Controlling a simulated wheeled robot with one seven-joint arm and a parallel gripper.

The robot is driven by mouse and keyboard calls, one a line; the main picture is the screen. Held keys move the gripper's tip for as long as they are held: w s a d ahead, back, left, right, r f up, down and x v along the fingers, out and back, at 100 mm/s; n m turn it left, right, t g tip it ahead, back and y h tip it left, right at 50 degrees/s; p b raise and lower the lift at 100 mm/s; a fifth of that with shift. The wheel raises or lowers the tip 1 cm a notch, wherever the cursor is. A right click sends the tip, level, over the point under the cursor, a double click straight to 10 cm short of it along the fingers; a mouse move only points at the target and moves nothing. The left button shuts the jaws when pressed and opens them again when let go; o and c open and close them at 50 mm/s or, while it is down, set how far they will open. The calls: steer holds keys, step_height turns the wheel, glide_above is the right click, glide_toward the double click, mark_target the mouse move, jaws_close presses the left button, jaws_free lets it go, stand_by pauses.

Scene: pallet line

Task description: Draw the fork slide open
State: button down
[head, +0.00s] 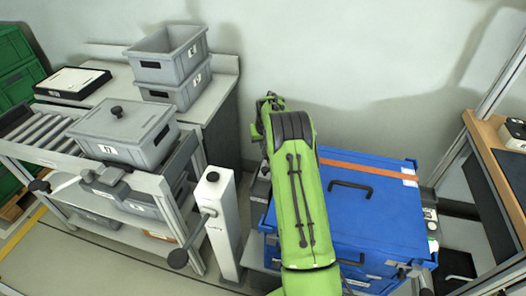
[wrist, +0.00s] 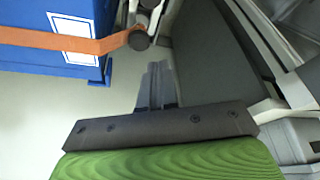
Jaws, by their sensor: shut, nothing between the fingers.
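In the wrist view my gripper (wrist: 157,68) is shut, its two grey fingers together with nothing between them. In the head view the gripper is hidden behind my green arm, which reaches forward beside the blue case. I cannot tell for sure which part is the fork slide. A blue case (head: 375,208) with black handles and an orange band stands right of my arm. In the wrist view the case (wrist: 35,58) shows at upper left, apart from the fingers. A dark round knob on a pale part (wrist: 139,39) appears just beyond the fingertips; whether they touch is unclear.
A white post (head: 216,225) with a black-knobbed lever stands left of my arm. A wooden-edged bench (head: 490,140) is at right. Some floor shows at lower left.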

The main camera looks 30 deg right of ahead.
steer(key=b, duration=0.2)
glide_above(264, 161)
steer(key=a, duration=0.2)
steer(key=f, duration=0.8)
steer(key=shift+s+d, duration=0.25)
steer(key=shift+s+a, duration=0.25)
steer(key=shift+s, duration=0.4)
steer(key=shift+s+a, duration=0.2)
steer(key=shift+s, duration=0.4)
steer(key=shift+s+a, duration=0.25)
steer(key=shift+s, duration=0.4)
